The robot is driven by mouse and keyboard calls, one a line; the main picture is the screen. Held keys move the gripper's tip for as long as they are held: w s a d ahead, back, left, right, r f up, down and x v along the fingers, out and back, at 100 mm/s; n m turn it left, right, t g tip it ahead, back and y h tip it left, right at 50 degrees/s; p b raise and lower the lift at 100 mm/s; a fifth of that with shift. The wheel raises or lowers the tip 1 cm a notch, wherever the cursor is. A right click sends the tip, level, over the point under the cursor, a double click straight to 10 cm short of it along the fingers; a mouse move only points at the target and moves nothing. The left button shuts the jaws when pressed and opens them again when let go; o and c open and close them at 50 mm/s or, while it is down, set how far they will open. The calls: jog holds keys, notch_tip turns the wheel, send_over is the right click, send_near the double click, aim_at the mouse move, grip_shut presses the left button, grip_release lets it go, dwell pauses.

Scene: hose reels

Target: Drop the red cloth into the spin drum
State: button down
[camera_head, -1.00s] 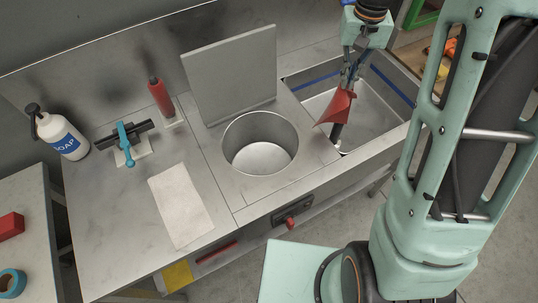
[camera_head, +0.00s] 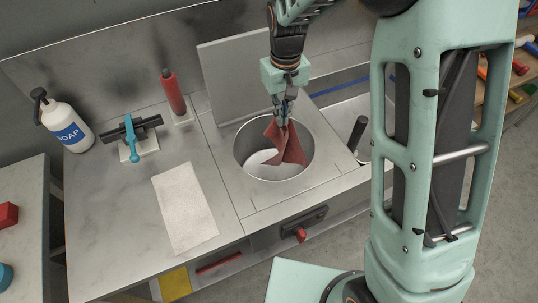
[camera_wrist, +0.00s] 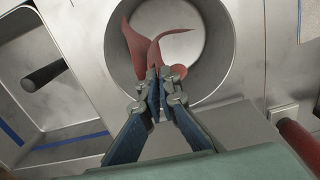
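The red cloth (camera_head: 287,142) hangs from my gripper (camera_head: 284,112) over the round opening of the spin drum (camera_head: 272,171). In the wrist view my gripper (camera_wrist: 157,80) is shut on the cloth (camera_wrist: 150,48), which spreads in folds past the fingertips. The drum (camera_wrist: 222,40) lies behind the cloth there, with its pale bottom showing. In the head view the cloth's lower end overlaps the drum's mouth; how deep it hangs inside I cannot tell. The drum's square grey lid (camera_head: 228,85) stands open behind it, partly hidden by my arm.
A sink basin (camera_head: 345,118) with a dark upright cylinder (camera_head: 357,133) is right of the drum. Left are a pale cloth (camera_head: 185,207), a blue-handled tool (camera_head: 131,140), a red cylinder (camera_head: 172,92) and a soap bottle (camera_head: 66,128). A red-handled lever (camera_head: 300,234) is on the front panel.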

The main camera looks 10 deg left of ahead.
notch_tip(320, 180, down, 7)
jog(key=b, duration=0.4)
jog(key=shift+s, duration=0.15)
jog(key=shift+r, duration=0.1)
jog(key=c, duration=1.5)
grip_release()
jog(key=shift+c, duration=0.2)
jog(key=o, duration=0.7)
